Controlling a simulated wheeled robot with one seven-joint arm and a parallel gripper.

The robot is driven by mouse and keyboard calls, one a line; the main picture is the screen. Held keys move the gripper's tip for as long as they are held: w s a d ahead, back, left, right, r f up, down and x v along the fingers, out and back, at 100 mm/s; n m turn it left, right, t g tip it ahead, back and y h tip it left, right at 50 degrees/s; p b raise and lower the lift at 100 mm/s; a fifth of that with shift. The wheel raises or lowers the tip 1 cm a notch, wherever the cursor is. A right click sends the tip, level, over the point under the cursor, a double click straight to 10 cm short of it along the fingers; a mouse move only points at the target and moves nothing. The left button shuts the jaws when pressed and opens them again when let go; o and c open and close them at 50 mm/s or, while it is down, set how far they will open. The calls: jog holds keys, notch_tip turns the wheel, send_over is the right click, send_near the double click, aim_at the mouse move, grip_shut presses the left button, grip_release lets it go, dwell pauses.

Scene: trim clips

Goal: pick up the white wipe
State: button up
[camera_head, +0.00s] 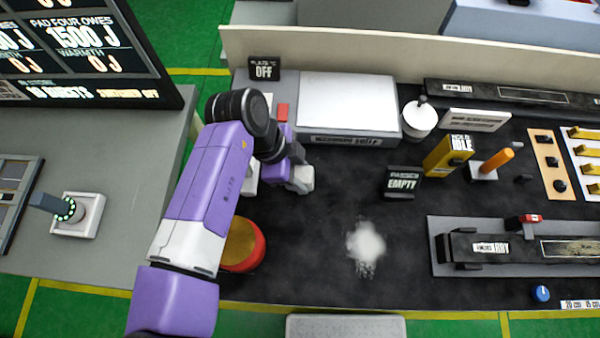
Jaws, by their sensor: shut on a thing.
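My gripper (290,176) is at the end of the purple and white arm, over the left part of the dark bench top, in front of the white-topped plate. It is shut on a small pale thing (302,180), which looks like the white wipe. The fingers and most of the wipe's outline are too small and too covered by my wrist to make out. I cannot tell whether the wipe touches the bench.
A red and yellow round container (243,246) stands partly behind my arm. A white powdery patch (366,243) lies on the bench. The white-topped plate (348,102), a white pot (419,118) and an "EMPTY" sign (403,184) stand nearby. The dark bench is clear around the patch.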

aim_at(300, 174)
notch_tip(300, 174, up, 20)
jog(key=b, duration=0.3)
jog(key=shift+f, duration=0.1)
